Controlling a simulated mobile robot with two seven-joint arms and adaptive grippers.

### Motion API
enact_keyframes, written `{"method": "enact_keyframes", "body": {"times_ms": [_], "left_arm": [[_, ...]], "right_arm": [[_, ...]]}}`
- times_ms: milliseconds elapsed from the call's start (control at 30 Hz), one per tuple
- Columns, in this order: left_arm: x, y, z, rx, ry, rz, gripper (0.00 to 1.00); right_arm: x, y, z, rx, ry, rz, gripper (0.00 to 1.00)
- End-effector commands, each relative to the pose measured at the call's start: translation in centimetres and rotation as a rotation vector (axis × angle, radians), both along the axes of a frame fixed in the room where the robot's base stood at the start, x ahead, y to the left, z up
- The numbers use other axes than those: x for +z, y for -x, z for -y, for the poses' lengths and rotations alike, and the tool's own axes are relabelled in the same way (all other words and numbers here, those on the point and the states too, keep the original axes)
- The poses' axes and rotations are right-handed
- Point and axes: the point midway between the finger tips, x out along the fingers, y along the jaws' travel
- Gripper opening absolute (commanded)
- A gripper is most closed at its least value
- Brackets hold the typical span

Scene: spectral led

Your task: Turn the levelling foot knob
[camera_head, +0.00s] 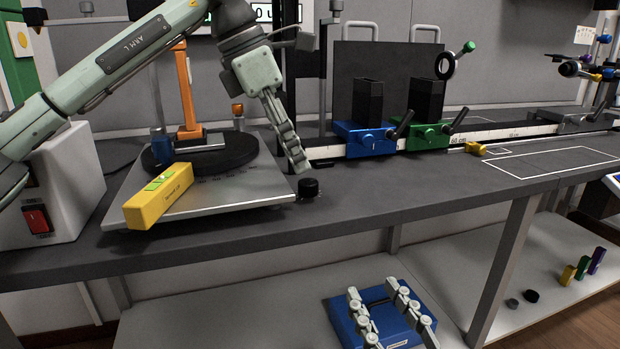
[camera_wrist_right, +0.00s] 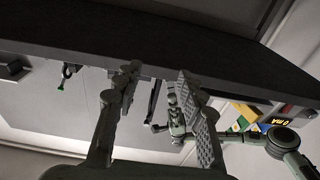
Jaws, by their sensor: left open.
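A small black levelling foot knob (camera_head: 308,187) sits at the right front corner of a grey base plate (camera_head: 230,193) on the bench. A yellow spirit level (camera_head: 158,197) lies tilted on the plate's front left part. My left gripper (camera_head: 299,163) points down just above and behind the knob, seen edge-on. It is open with nothing visible in it, and I cannot tell whether it touches the knob. My right gripper (camera_head: 375,290) is low in front of the bench, open and empty, its fingers apart in the right wrist view (camera_wrist_right: 157,75) too.
A black turntable (camera_head: 226,152) with an orange post (camera_head: 186,95) stands on the plate. Blue (camera_head: 366,138) and green (camera_head: 428,134) rail carriers stand right of my left gripper. A blue box (camera_head: 395,325) lies on the lower shelf, behind my right gripper. The bench right of the knob is clear.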

Motion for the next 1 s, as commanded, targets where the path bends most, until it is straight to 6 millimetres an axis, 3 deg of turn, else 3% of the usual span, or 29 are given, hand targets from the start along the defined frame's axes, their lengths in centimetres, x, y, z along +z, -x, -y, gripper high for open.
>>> {"method": "enact_keyframes", "body": {"times_ms": [100, 300, 667, 1000], "left_arm": [[-2.1, -0.2, 0.8, -0.001, 0.0, -0.002, 0.49], [-4.1, -0.4, 1.7, 0.001, 0.0, -0.001, 0.49], [-4.5, -0.5, 1.8, 0.001, 0.0, 0.0, 0.48], [-4.5, -0.5, 1.8, 0.001, 0.0, 0.0, 0.06]], "right_arm": [[1.0, 0.3, -0.4, 0.01, -0.026, 0.048, 0.4], [2.3, 0.6, -0.7, 0.018, -0.053, 0.103, 0.4], [2.6, 0.7, -0.8, 0.021, -0.06, 0.116, 0.4], [2.6, 0.7, -0.8, 0.021, -0.06, 0.115, 0.4]]}}
